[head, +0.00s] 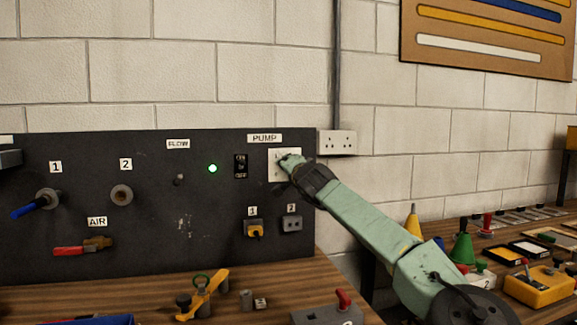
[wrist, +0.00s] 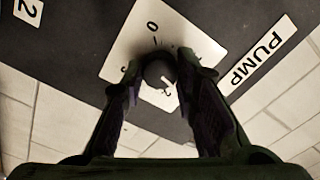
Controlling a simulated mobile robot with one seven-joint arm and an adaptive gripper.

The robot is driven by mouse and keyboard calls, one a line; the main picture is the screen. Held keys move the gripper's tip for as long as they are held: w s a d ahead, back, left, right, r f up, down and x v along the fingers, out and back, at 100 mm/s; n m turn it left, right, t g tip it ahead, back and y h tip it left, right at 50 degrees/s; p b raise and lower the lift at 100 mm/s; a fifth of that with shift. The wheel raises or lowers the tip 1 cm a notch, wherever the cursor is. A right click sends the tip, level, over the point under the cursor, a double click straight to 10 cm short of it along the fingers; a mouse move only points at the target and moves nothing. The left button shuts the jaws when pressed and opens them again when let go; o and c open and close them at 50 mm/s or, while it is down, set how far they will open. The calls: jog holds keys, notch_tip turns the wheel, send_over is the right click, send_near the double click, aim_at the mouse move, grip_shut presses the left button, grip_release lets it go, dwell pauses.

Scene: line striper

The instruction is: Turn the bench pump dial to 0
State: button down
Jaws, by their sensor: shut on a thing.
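The pump dial (wrist: 158,72) is a dark round knob on a white square plate (wrist: 122,60), with a "0" printed near the plate's top edge in the wrist view. My gripper (wrist: 160,68) is shut on the dial, one finger on each side. A short white mark shows on the dial's lower right, away from the "0". Other plate markings are partly hidden by the fingers. In the head view, the plate (head: 285,176) sits under the PUMP label (head: 265,138), and my gripper (head: 287,162) hides the dial there.
The dark panel (head: 140,195) also carries a lit green lamp (head: 212,168), a black switch (head: 240,166), a blue-handled valve (head: 36,205) and a red-handled AIR valve (head: 82,247). A wall socket (head: 337,142) is right of the panel. Tools and cones stand on the benches below.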

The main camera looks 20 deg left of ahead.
jog(key=shift+n+p, duration=2.05)
jog(key=shift+n, duration=12.45)
jog(key=c, duration=1.2)
grip_release()
jog(key=shift+c, duration=0.2)
